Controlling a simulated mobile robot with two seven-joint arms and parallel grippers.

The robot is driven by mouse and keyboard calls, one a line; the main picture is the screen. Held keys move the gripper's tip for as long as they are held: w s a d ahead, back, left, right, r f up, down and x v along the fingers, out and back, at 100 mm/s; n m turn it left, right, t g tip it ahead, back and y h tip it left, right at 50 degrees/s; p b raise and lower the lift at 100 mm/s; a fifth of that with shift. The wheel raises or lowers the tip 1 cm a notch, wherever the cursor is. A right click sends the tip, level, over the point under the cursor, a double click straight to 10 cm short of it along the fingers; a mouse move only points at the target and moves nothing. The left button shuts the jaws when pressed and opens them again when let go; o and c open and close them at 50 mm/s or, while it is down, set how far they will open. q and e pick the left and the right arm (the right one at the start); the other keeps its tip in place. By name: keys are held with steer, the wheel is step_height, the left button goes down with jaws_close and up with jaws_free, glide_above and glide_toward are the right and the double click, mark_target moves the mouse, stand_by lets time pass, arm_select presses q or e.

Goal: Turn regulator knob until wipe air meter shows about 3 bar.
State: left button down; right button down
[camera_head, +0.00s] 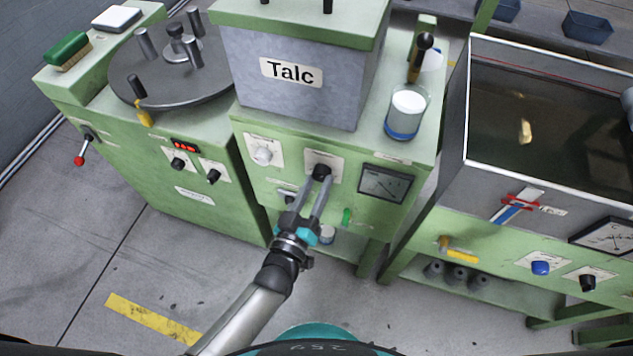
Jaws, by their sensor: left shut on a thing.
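A black regulator knob (321,171) sits on a light plate on the front of the green Talc machine (268,185). My left gripper (319,180) reaches up from below, with its two fingers shut on the knob from either side. The fingers hide part of the knob and its plate. A square meter (384,184) with a dark needle is on the same panel, right of the knob. Its scale and label are too small to read. My right gripper is not in view.
A jar (407,112) stands on the machine's ledge. A water tank (540,110) is at the right. Open floor lies in front.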

arm_select(q)
steer(key=m, duration=0.2)
steer(key=shift+m+p, duration=0.75)
steer(key=shift+m, duration=1.25)
steer(key=shift+c, duration=2.1)
jaws_free()
steer(key=shift+a, duration=0.1)
steer(key=p+v, duration=0.2)
steer(key=v, duration=1.3)
steer(key=shift+r, duration=0.35)
